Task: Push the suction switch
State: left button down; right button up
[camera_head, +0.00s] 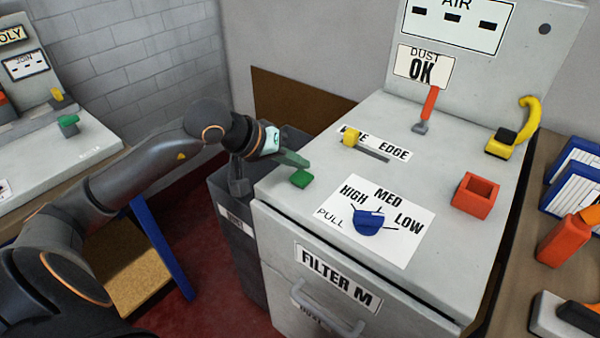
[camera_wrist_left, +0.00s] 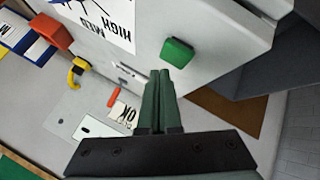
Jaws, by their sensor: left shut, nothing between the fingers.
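A green push button (camera_head: 300,178) stands on the grey top of the machine (camera_head: 330,195), near its left edge. No label reading "suction" is legible, so I cannot tell for sure that this is the suction switch. The green button also shows in the left wrist view (camera_wrist_left: 177,52), just beyond the fingertips. My left gripper (camera_head: 306,163) is shut and empty, its green fingers just above and behind the button. In the left wrist view the left gripper (camera_wrist_left: 160,75) has its fingers together, with a visible gap to the button. My right gripper is not in view.
The machine top also holds a blue knob (camera_head: 368,222), a yellow slider (camera_head: 350,137), a red lever (camera_head: 427,108), a yellow curved handle (camera_head: 520,125) and a red open box (camera_head: 475,194). A dark bin (camera_head: 232,235) stands left of the machine. A second machine stands far left.

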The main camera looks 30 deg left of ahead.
aim_at(297, 179)
pick_arm(q)
jog(key=shift+r, duration=0.1)
jog(key=shift+r+p, duration=1.75)
jog(key=shift+r, duration=1.15)
